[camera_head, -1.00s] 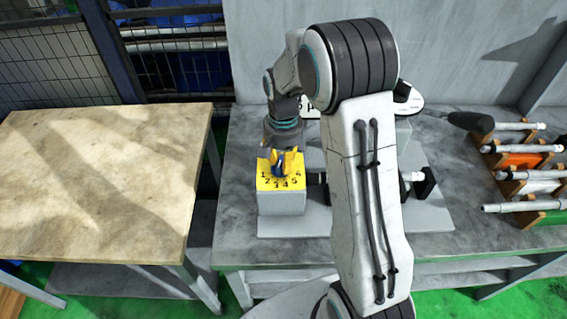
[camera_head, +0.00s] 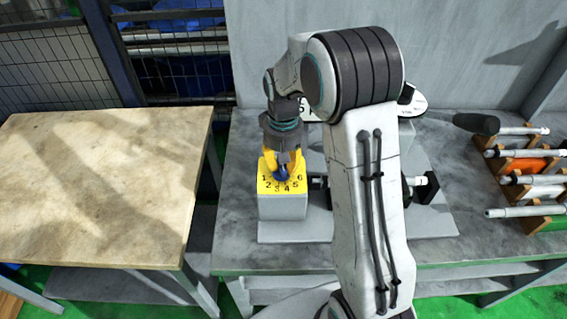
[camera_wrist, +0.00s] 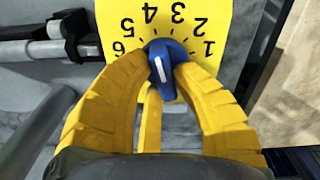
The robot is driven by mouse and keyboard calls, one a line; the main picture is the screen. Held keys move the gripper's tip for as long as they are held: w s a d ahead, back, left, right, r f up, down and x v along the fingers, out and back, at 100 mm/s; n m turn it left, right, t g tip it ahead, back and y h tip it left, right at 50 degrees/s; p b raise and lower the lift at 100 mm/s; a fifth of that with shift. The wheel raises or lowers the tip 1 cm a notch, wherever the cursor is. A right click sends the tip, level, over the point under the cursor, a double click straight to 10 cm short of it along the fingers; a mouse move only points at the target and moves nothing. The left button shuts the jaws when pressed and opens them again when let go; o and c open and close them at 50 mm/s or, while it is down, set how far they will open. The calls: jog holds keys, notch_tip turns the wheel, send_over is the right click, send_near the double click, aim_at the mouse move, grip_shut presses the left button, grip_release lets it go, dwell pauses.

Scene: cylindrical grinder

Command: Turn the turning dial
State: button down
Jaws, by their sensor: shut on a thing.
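The turning dial is a blue knob with a white pointer line, in the middle of a yellow plate (camera_head: 264,184) numbered 1 to 6 on top of a grey block (camera_head: 283,207). In the wrist view the dial (camera_wrist: 165,68) shows between the yellow fingers of my gripper (camera_wrist: 163,72), which are shut on it from both sides. Its white line is slightly tilted. In the head view my gripper (camera_head: 283,170) points down onto the dial (camera_head: 281,176) and partly hides it.
The grinder sits on a grey bench (camera_head: 235,200), partly hidden behind my arm. At right, a rack (camera_head: 530,165) holds several metal rods. A wooden table (camera_head: 100,190) stands at left with its top clear.

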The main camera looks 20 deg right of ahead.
jog(key=shift+f, duration=0.1)
jog(key=c, duration=1)
grip_release()
notch_tip(320, 180, up, 12)
jog(key=shift+r, duration=0.1)
dwell(0.4)
